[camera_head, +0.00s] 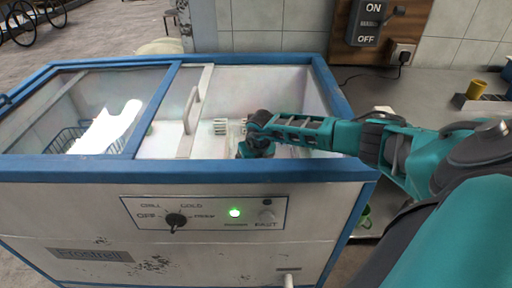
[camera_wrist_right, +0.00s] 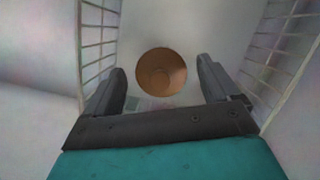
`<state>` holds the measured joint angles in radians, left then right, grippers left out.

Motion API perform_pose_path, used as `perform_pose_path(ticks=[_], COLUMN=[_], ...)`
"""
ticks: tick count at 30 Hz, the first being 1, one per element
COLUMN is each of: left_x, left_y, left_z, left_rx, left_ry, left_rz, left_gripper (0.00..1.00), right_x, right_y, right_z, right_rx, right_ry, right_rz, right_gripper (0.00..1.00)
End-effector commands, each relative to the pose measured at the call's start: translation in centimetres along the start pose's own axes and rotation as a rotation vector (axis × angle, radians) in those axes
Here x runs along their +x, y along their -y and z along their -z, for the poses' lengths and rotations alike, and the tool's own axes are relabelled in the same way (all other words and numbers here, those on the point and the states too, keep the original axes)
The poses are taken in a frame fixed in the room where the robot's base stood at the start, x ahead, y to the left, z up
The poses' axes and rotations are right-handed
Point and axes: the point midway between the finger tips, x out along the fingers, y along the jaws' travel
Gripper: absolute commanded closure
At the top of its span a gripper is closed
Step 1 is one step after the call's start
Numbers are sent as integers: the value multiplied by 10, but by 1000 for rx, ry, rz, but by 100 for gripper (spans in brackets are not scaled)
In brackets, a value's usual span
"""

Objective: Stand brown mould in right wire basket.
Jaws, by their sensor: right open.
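The brown mould (camera_wrist_right: 161,72) shows in the right wrist view as a round brown shape with a paler inner ring. It lies beyond and between the fingertips of my right gripper (camera_wrist_right: 161,88), which is open. White wire walls, which look like the right wire basket (camera_wrist_right: 98,40), rise on both sides of the mould and the gripper. In the head view my right gripper (camera_head: 256,148) is down inside the open right part of the freezer. The mould is hidden there by the gripper and the freezer's front rim. My left gripper is in neither view.
The freezer (camera_head: 80,205) has a blue rim around its opening. Under the glass are a dark wire basket (camera_head: 68,138) and a white item (camera_head: 105,128). A switch (camera_head: 369,22) is on the wall behind.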

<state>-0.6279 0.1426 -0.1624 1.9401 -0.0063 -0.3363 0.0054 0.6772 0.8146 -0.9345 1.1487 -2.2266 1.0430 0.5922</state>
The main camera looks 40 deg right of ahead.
Motion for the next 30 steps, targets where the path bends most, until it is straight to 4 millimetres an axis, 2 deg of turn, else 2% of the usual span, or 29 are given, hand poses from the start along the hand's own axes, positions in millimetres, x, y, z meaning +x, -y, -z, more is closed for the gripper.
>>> perform_pose_path(ticks=[1,9,15,20,30], left_x=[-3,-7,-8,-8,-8], left_y=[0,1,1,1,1], left_z=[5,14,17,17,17], left_rx=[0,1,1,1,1], left_ry=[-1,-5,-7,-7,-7], left_rz=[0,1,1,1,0], left_gripper=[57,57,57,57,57], right_x=[-13,-66,-92,-100,-100], right_y=[1,0,0,0,0], right_z=[-1,-1,0,0,0], right_rx=[-1,-2,0,1,1], right_ry=[2,2,2,1,0], right_rz=[1,0,1,1,1], right_gripper=[11,11,11,11,11])
